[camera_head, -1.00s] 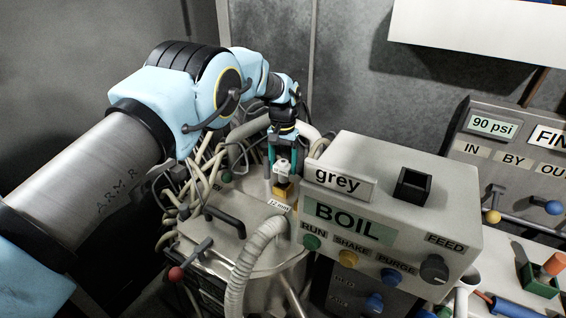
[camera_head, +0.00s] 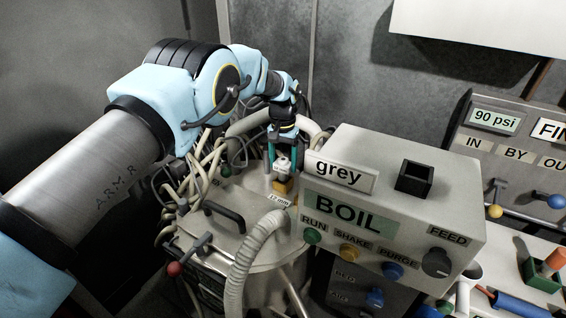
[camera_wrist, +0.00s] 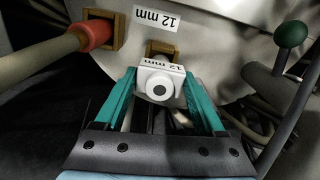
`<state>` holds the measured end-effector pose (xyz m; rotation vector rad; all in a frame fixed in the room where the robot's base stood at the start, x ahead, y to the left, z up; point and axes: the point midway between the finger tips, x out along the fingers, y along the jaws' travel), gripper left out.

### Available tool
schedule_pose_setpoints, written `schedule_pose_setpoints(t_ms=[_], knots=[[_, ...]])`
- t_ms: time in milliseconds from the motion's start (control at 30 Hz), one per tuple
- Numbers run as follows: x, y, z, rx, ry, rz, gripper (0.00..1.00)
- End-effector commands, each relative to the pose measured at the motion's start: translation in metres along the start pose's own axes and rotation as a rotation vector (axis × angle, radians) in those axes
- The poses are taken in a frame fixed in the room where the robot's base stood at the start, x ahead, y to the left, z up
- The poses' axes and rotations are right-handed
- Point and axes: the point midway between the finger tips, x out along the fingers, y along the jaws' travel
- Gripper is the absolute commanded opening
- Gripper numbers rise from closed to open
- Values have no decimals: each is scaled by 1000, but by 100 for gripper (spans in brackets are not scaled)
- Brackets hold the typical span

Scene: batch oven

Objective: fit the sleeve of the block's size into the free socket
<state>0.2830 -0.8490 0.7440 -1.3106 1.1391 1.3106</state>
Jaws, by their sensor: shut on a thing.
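My gripper (camera_head: 283,158), with teal fingers, is shut on a white sleeve (camera_wrist: 160,84). The sleeve has a square body marked "12 mm" and a round end with a dark hole, facing the wrist camera. It also shows in the head view (camera_head: 284,165). A brown square socket (camera_wrist: 161,47) lies just beyond the sleeve, partly hidden by it. In the head view the socket (camera_head: 283,187) is directly below the sleeve. I cannot tell whether they touch. A plate reading "12 mm" (camera_wrist: 158,17) lies on the lid by this socket; it also shows in the head view (camera_head: 279,201).
Another brown socket (camera_wrist: 119,28) holds a red collar (camera_wrist: 92,35) on a cream hose. A green-knobbed lever (camera_wrist: 291,34) stands on the right. The grey BOIL cabinet (camera_head: 440,205) is close right of my gripper. Hoses crowd the left. The lid has a black handle (camera_head: 225,215).

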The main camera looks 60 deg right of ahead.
Motion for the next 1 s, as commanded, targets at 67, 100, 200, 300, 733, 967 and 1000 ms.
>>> schedule_pose_setpoints(t_ms=[67, 100, 200, 300, 733, 967, 1000], knots=[[0, 0, 0, 0, 0, 0, 17], [0, 0, 0, 0, 0, 0, 17], [0, 0, 0, 0, 0, 0, 17], [0, 0, 0, 0, 0, 0, 17], [4, 0, 0, 0, 0, 0, 17], [6, 0, 0, 0, 0, 0, 17], [7, 0, 0, 0, 0, 0, 17]])
